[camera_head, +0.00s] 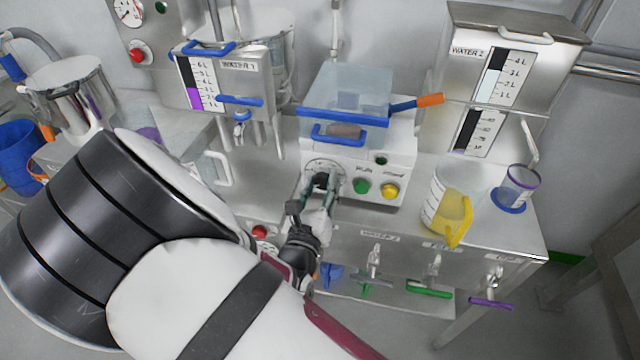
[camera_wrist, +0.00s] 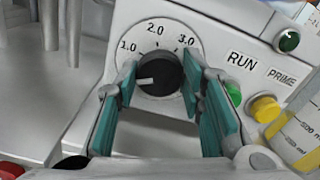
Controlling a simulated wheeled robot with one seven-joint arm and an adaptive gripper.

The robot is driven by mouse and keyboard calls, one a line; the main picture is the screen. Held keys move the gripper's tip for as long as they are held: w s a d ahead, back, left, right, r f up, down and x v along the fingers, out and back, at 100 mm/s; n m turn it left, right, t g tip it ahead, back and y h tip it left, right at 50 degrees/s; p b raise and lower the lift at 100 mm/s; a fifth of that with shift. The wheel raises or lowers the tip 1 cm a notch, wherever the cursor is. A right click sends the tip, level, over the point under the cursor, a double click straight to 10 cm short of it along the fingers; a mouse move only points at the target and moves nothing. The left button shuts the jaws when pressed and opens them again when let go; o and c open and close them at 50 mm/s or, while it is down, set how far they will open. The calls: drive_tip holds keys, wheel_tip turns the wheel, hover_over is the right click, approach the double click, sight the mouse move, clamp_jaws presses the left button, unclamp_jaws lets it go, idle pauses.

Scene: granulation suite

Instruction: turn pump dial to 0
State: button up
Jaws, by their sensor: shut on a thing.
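The pump dial (camera_wrist: 160,74) is a black knob on a round white scale in the wrist view. The marks 1.0, 2.0 and 3.0 show; the lower part of the scale is hidden. The dial's white pointer line points left, a little below the 1.0 mark. My gripper (camera_wrist: 158,85) has teal finger pads on both sides of the dial and is shut on it. In the head view the dial is mostly hidden behind my gripper (camera_head: 321,184) on the front of the white pump (camera_head: 400,160).
A green RUN button (camera_head: 361,186) and a yellow PRIME button (camera_head: 390,191) sit just right of the dial. A beaker with yellow liquid (camera_head: 447,205) stands farther right. Several valves with coloured handles (camera_head: 428,289) line the bench front.

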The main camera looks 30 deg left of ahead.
drive_tip(key=shift+n, duration=0.7)
drive_tip(key=shift+p, duration=0.3)
drive_tip(key=o, duration=1.1)
drive_tip(key=shift+o, duration=0.2)
drive_tip(key=v, duration=0.7)
drive_tip(key=shift+s, duration=0.3)
